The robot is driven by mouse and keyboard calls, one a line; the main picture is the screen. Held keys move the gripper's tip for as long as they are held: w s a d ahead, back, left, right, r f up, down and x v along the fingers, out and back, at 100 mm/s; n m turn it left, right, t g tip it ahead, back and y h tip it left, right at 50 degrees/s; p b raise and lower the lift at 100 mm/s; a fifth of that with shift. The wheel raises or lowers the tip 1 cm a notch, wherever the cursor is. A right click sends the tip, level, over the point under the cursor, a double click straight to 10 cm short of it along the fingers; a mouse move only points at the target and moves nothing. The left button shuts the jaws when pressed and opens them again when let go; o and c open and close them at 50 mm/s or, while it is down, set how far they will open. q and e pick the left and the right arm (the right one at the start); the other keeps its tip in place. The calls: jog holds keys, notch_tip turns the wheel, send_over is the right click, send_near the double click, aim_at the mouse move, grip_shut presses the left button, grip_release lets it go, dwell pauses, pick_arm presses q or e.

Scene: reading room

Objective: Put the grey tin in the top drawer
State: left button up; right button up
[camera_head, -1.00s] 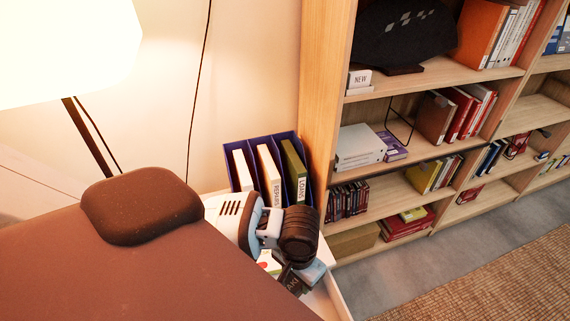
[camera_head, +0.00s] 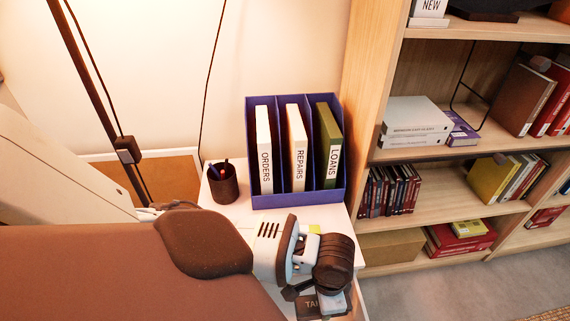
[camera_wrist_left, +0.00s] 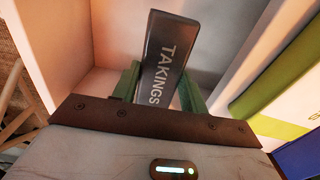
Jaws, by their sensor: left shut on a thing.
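The grey tin, a dark grey block lettered TAKINGS (camera_wrist_left: 172,58), stands between the green fingers of my left gripper (camera_wrist_left: 160,92) in the left wrist view. The gripper is shut on it. In the head view the tin (camera_head: 312,304) shows at the bottom, below my wrist, with only part of its lettering visible. An open white drawer (camera_head: 359,298) shows at the cabinet's front right, mostly hidden by my arm. In the left wrist view its pale walls (camera_wrist_left: 238,50) surround the tin. I cannot tell how deep the tin is inside. My right gripper is out of view.
A blue file holder (camera_head: 297,201) with binders lettered ORDERS, REPAIRS and LOANS stands on the white cabinet top (camera_head: 224,209). A dark pen cup (camera_head: 222,186) stands left of it. A wooden bookcase (camera_head: 372,130) rises close on the right.

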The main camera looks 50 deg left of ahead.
pick_arm(q)
jog(key=shift+w+f, duration=0.2)
notch_tip(320, 180, down, 6)
jog(key=shift+r+b, duration=0.1)
jog(key=shift+b, duration=1.05)
jog(key=shift+f+b, duration=0.75)
jog(key=shift+f, duration=1.4)
jog(key=shift+r, duration=0.1)
jog(key=o, duration=1.2)
